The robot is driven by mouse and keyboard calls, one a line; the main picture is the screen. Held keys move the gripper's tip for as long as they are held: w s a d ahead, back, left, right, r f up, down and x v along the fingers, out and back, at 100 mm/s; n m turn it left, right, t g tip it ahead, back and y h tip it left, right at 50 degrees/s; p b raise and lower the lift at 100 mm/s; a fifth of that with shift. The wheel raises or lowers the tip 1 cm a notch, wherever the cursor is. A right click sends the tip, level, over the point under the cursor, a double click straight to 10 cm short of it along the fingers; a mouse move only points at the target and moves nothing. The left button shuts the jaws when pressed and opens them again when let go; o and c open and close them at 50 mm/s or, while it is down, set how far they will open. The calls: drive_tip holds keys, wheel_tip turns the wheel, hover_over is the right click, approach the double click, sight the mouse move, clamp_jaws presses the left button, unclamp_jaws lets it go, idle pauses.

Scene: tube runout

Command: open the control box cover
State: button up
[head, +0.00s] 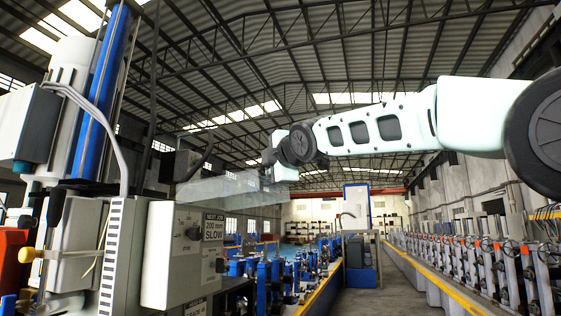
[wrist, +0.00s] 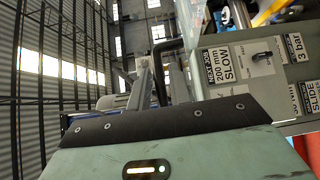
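The control box (head: 172,252) is a pale grey box at the left of the head view, with a knob and a "200 mm SLOW" label. Its face also shows in the wrist view (wrist: 262,62). A clear cover (head: 222,190) stands out from the box's top, raised and nearly level, so the front face is uncovered. My gripper (head: 268,172) is at the cover's outer right end. In the wrist view, a black bar (wrist: 156,62) shows beyond my gripper body, near the clear panel (wrist: 192,25). Whether the fingers are open or touch the cover is unclear.
A machine column with a blue cylinder (head: 102,90) stands left of the box. A blue roller line (head: 285,275) runs back behind the box. Another row of machine stands (head: 490,262) is at the right.

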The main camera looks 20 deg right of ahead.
drive_tip(key=s+d+b, duration=0.2)
drive_tip(key=s+b, duration=0.5)
drive_tip(key=s, duration=0.9)
drive_tip(key=shift+s+d+r, duration=0.25)
drive_tip(key=shift+s+r, duration=0.1)
drive_tip(key=shift+s, duration=0.05)
drive_tip(key=s+a+f+m+g+b, duration=0.1)
drive_tip(key=a+f+m+g, duration=0.2)
drive_tip(key=f, duration=1)
drive_tip(key=s+a+f+m+g+b, duration=0.1)
drive_tip(key=s+a+f+g, duration=0.3)
drive_tip(key=f, duration=0.9)
drive_tip(key=w+a+f+m+g+b, duration=0.15)
drive_tip(key=a+f, duration=0.35)
drive_tip(key=f, duration=0.8)
drive_tip(key=s+d+f+m+g+h, duration=0.1)
drive_tip(key=s+d+f+m+g, duration=0.1)
drive_tip(key=s+f, duration=0.9)
drive_tip(key=s+d+f+m+g+h+b, duration=0.1)
drive_tip(key=s+d+f+m+g, duration=0.2)
drive_tip(key=s+f, duration=0.8)
wheel_tip(320, 180, down, 5)
drive_tip(key=m+g, duration=0.2)
drive_tip(key=g, duration=0.2)
